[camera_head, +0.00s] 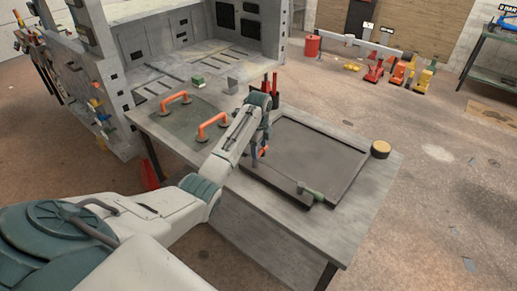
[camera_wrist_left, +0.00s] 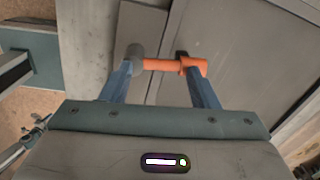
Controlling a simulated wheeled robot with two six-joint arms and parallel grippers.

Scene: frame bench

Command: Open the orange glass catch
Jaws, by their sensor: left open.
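The orange catch (camera_wrist_left: 163,65) is a short bar at the near left edge of the dark framed panel (camera_head: 305,155). In the left wrist view it lies crosswise between my fingertips, with a grey round end at left and an orange end at right. In the head view a small part of the orange catch (camera_head: 264,151) shows beside my fingers. My left gripper (camera_head: 257,157) points down over it, open; whether the fingers touch it I cannot tell. My right gripper is out of view.
A glass pane with two orange handles (camera_head: 212,124) lies on the bench (camera_head: 355,225) to the left of my forearm. A round yellow-topped thing (camera_head: 380,149) stands at the bench's right corner. Red-and-black upright tools (camera_head: 271,86) stand behind my wrist.

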